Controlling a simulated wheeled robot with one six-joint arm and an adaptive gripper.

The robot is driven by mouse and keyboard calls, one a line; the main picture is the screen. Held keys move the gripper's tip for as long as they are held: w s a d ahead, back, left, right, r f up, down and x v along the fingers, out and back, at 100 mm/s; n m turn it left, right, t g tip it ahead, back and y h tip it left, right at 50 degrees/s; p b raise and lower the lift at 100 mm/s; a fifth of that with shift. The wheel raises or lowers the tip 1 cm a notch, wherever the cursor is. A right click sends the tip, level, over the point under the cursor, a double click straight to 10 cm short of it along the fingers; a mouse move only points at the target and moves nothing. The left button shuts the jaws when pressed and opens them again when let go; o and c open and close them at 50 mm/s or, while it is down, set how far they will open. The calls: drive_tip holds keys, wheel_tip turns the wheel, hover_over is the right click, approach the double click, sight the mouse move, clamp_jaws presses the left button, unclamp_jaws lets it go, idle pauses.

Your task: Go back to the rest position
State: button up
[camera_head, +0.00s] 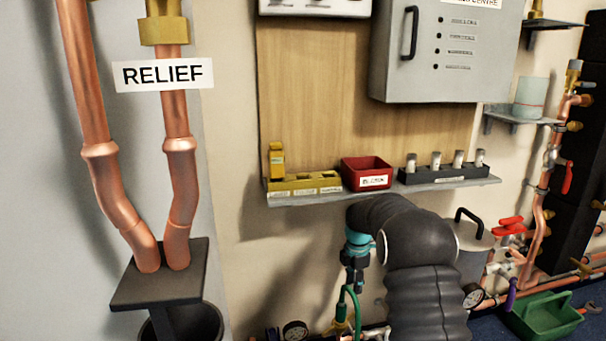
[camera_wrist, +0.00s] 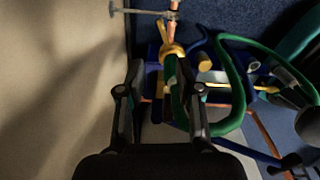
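My gripper (camera_wrist: 160,72) points down in the wrist view, its two dark fingers spread apart. A green hose (camera_wrist: 237,88) with a yellow fitting (camera_wrist: 171,50) shows beyond the fingertips, nearer the right finger. I see no finger closed on it, though the depth between them is hard to judge. In the head view my gripper (camera_head: 356,280) hangs below the shelf at the end of my dark arm, above a green hose (camera_head: 357,312). Its fingertips are too small to make out there.
A shelf (camera_head: 385,191) holds a yellow block (camera_head: 303,184), a red bin (camera_head: 367,172) and a black rack (camera_head: 444,174). Copper pipes (camera_head: 180,170) with a RELIEF label stand at left. A grey canister (camera_head: 470,250), red valves and a green tray (camera_head: 545,318) are at right.

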drive_tip(key=s+f+m, duration=0.3)
drive_tip(key=s+m, duration=0.1)
drive_tip(key=m, duration=0.1)
drive_tip(key=s+r+m+t+p, duration=0.1)
drive_tip(key=s+r+m, duration=0.4)
drive_tip(key=s+r, duration=0.4)
drive_tip(key=s+r+m+t+p, duration=0.2)
drive_tip(key=s+r+m, duration=0.4)
drive_tip(key=s, duration=1)
drive_tip(key=s+r+m+t+p, duration=0.2)
drive_tip(key=s+r+m, duration=0.3)
drive_tip(key=s+r, duration=0.7)
drive_tip(key=shift+s+r+m, duration=0.4)
drive_tip(key=shift+s, duration=0.35)
drive_tip(key=shift+a, duration=0.15)
